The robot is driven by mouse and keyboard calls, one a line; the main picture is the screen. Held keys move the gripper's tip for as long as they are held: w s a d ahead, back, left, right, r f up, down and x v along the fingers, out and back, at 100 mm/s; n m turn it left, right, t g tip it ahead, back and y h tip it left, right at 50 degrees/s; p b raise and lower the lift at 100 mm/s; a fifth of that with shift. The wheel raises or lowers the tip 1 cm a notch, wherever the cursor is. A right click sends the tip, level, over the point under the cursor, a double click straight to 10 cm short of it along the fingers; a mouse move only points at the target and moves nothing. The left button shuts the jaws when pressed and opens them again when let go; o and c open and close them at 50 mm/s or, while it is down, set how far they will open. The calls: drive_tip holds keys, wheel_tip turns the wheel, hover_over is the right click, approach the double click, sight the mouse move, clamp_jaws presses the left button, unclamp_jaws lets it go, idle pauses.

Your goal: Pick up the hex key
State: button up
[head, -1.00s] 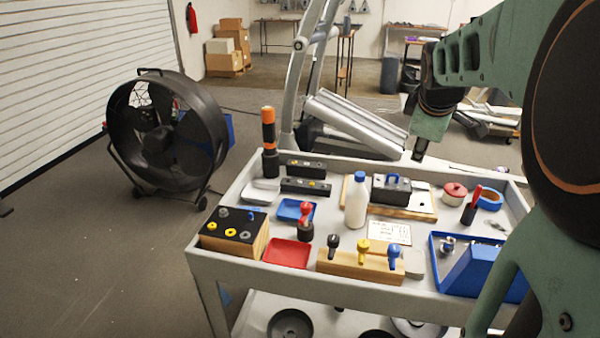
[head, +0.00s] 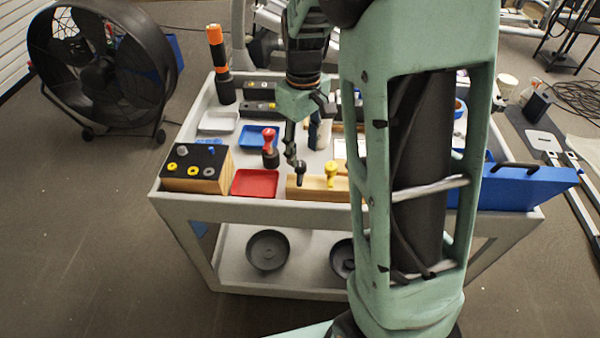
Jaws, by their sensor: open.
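A wooden block (head: 310,190) stands at the front edge of the cart with upright, knob-topped tools that look like hex keys. The black-handled one (head: 300,170) is at its left and the yellow-handled one (head: 332,170) is to the right of it. My arm hides the block's right end, and the blue-handled one seen earlier is not visible now. My gripper (head: 304,150) points down over the block, open and empty. Its left finger ends close above the black handle; whether it touches cannot be told. A white bottle (head: 322,138) shows partly behind the gripper.
A red tray (head: 254,184), a blue tray (head: 256,131), a red-topped black tool (head: 269,148) and a wooden block with a black top (head: 196,168) stand to the left.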

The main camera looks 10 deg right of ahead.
sight(300, 164)
drive_tip(key=f, duration=0.5)
drive_tip(key=shift+w+a, duration=0.2)
drive_tip(key=shift+w, duration=0.1)
drive_tip(key=shift+c, duration=0.2)
clamp_jaws()
